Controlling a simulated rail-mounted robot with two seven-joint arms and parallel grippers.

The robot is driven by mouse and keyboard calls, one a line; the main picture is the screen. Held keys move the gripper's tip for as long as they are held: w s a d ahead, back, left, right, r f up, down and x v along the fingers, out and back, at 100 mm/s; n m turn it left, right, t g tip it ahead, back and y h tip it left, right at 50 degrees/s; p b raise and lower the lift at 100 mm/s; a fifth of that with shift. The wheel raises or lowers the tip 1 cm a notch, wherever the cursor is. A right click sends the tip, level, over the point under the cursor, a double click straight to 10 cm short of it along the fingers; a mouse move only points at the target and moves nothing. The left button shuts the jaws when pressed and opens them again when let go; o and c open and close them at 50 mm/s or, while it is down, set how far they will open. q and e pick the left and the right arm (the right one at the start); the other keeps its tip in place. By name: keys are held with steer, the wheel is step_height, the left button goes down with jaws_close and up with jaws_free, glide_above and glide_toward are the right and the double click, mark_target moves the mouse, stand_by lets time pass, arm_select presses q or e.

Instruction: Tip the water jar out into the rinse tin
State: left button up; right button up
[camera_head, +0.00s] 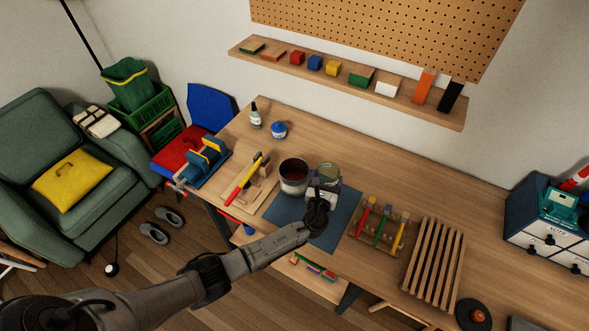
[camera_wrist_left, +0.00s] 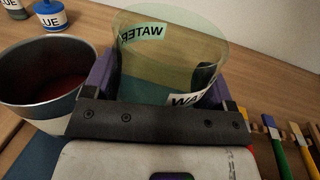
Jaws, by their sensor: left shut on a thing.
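The water jar (camera_head: 329,171) is a clear, greenish vessel. In the left wrist view the jar (camera_wrist_left: 168,42) carries WATER labels, with darker liquid in its lower part. My left gripper (camera_head: 325,188) is shut around it, with a purple-edged finger on each side in the wrist view (camera_wrist_left: 165,92). The rinse tin (camera_head: 294,190) is a grey metal can with a pale band and a dark reddish inside. It stands just left of the jar, and in the wrist view the tin (camera_wrist_left: 40,100) is also close on the left. I cannot tell whether the jar is lifted. My right gripper is not in view.
A blue mat (camera_head: 290,213) lies under the tin. A brush rack (camera_head: 376,236) and a slatted wooden rack (camera_head: 434,262) stand to the right. A blue glue pot (camera_head: 279,130) is behind. The bench is clear at the back right.

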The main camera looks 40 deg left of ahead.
mark_target(329, 170)
arm_select(q)
steer(key=shift+r+p, duration=2.3)
steer(key=shift+r, duration=0.25)
